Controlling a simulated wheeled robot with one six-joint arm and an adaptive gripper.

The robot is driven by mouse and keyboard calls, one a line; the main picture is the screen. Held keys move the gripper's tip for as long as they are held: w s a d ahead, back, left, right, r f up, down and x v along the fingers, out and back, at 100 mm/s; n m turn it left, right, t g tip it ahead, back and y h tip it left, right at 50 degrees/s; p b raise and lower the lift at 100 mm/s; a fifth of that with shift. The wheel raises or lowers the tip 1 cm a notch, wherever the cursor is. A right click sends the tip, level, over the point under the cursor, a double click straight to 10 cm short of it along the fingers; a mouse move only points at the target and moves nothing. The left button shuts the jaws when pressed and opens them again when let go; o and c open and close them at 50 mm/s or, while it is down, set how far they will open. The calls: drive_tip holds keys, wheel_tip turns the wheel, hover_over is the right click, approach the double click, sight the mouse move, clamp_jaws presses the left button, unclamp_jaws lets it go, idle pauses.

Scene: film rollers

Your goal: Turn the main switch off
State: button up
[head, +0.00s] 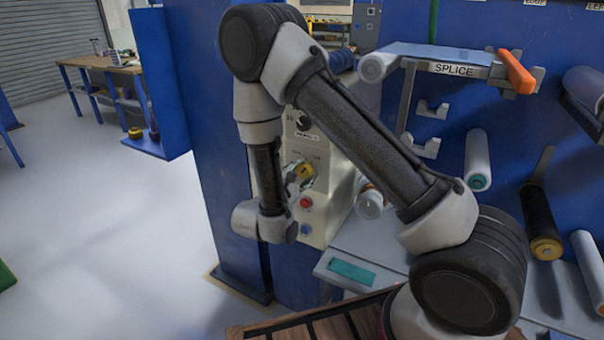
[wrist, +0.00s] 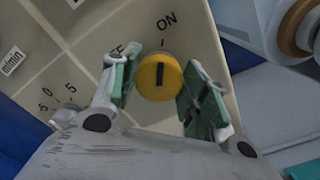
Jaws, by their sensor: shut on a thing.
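The main switch is a round yellow knob (wrist: 160,77) with a black bar, on a beige control panel (wrist: 130,20). It also shows in the head view (head: 305,171). In the wrist view its bar points up toward the ON label (wrist: 166,20). The OFF label (wrist: 124,50) lies to its left and is partly hidden by a finger. My gripper (wrist: 158,88) has its two green-padded fingers on either side of the knob and is shut on it. In the head view my gripper (head: 300,173) is at the panel, partly hidden by my arm.
Below the knob are a red button (head: 306,202) and a blue button (head: 306,229); a black dial (head: 303,123) is above. A blue column (head: 205,130) stands left of the panel. A splice shelf (head: 450,65) and film rollers (head: 478,160) are to the right.

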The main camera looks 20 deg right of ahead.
drive_tip(key=n, duration=0.6)
drive_tip(key=shift+n, duration=0.4)
drive_tip(key=n, duration=0.6)
drive_tip(key=shift+w+a+n, duration=0.1)
drive_tip(key=shift+a+n, duration=0.05)
drive_tip(key=shift+n, duration=0.25)
drive_tip(key=o, duration=1)
drive_tip(key=shift+a, duration=0.1)
drive_tip(key=v, duration=1.2)
